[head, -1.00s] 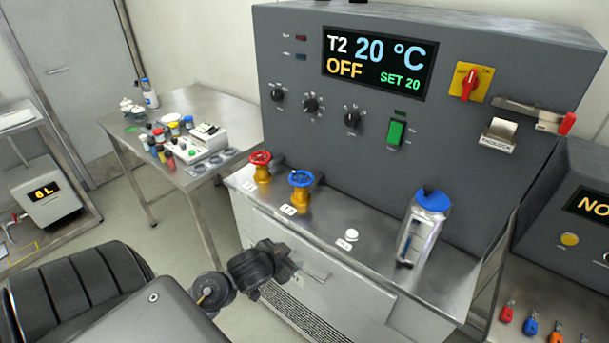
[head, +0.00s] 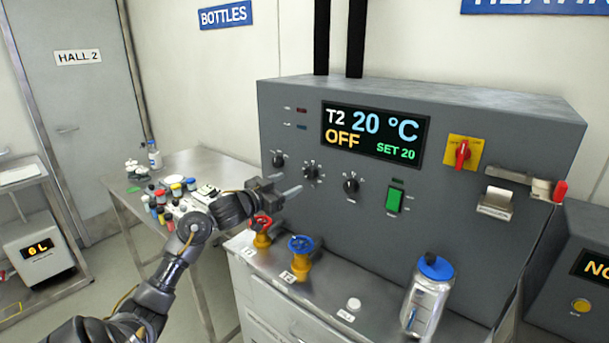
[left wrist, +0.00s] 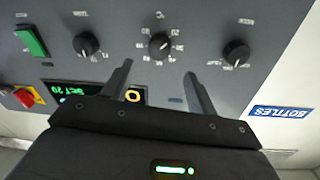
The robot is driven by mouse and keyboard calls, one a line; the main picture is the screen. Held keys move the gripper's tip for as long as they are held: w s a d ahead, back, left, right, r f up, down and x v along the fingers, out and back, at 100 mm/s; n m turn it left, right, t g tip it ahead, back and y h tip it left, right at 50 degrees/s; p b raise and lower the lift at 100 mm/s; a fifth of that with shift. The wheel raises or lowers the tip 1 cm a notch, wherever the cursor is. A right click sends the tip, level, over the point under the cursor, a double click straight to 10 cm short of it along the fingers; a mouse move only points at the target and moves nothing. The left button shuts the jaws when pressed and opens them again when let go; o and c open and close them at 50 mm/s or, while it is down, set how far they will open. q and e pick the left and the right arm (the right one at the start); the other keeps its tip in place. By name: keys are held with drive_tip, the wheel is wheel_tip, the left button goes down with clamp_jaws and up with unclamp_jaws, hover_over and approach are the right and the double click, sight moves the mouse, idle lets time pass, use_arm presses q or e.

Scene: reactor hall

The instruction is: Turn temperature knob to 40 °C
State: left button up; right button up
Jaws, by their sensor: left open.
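The grey control panel carries three black knobs in a row. The middle knob (head: 311,171) has a ring of scale marks and numbers around it. It also shows in the left wrist view (left wrist: 160,45), which sees the panel upside down. The display (head: 375,135) reads T2 20 °C, OFF, SET 20. My left gripper (head: 288,187) is open and empty in front of the panel, below and left of the middle knob in the head view. In the left wrist view its fingers (left wrist: 158,70) point towards the middle knob, apart from it. My right gripper is not in view.
A left knob (head: 279,160) and a right knob (head: 351,186) flank the middle one. A green switch (head: 394,200) is further right. A red valve (head: 261,226) and blue valve (head: 300,246) stand below my left gripper. A bottle (head: 426,297) stands on the ledge.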

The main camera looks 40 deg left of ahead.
sight(308, 174)
use_arm(q)
drive_tip(key=w+p, duration=0.1)
drive_tip(key=w, duration=0.2)
drive_tip(key=w+p, duration=0.1)
drive_tip(key=w, duration=0.3)
drive_tip(key=shift+w+d+r, duration=0.1)
drive_tip(key=shift+d, duration=0.1)
drive_tip(key=shift+w, duration=0.45)
drive_tip(key=c, duration=1)
